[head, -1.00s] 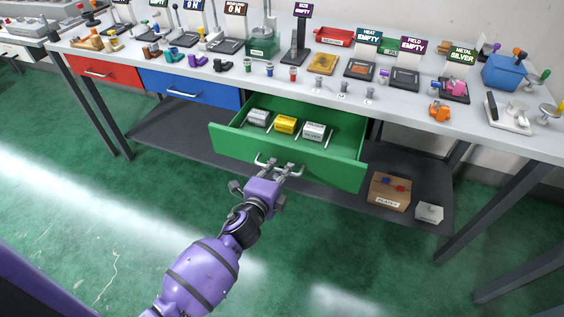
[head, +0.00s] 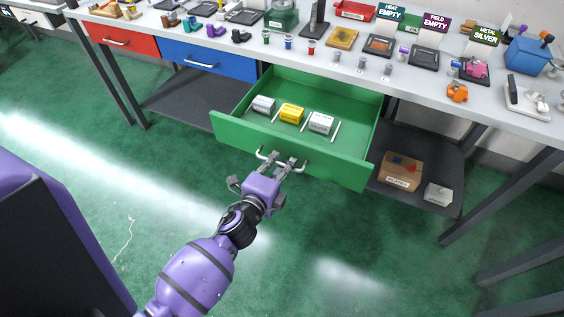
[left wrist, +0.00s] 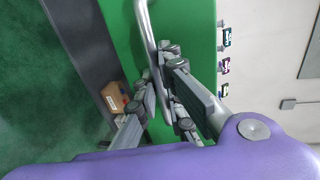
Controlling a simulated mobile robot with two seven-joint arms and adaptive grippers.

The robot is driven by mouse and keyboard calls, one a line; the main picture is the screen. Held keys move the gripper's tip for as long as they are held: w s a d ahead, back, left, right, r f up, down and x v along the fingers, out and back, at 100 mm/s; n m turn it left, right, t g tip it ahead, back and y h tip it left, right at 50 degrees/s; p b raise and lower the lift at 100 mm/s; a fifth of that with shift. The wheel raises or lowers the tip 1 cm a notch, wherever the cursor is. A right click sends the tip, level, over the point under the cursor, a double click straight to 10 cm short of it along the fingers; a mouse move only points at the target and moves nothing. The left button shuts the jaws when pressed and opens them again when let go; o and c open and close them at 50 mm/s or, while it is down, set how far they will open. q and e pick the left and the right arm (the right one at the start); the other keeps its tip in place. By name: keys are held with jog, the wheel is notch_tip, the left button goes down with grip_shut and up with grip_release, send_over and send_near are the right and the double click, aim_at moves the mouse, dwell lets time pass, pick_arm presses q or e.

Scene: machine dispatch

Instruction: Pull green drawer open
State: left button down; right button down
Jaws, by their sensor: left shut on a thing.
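The green drawer (head: 290,149) is pulled well out from under the workbench. Inside it lie a grey block (head: 263,104), a yellow block (head: 291,113) and a white-grey block (head: 321,122), with thin white dividers between them. My left gripper (head: 281,164) is shut on the drawer's silver bar handle (head: 265,154). In the left wrist view the handle (left wrist: 148,30) runs down between the fingers (left wrist: 165,90), in front of the green drawer face (left wrist: 185,25). My right gripper is not in view.
A closed red drawer (head: 122,39) and a closed blue drawer (head: 208,58) are to the left. The bench top carries many small parts and signs. A cardboard box (head: 401,171) and a white box (head: 438,194) sit on the lower shelf. The green floor in front is clear.

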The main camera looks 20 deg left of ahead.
pick_arm(q)
jog(key=c, duration=1.8)
grip_release()
jog(key=shift+c, duration=0.2)
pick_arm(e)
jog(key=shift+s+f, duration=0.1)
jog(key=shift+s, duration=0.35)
pick_arm(q)
jog(key=shift+s, duration=0.3)
jog(key=v, duration=1.1)
jog(key=shift+s, duration=0.25)
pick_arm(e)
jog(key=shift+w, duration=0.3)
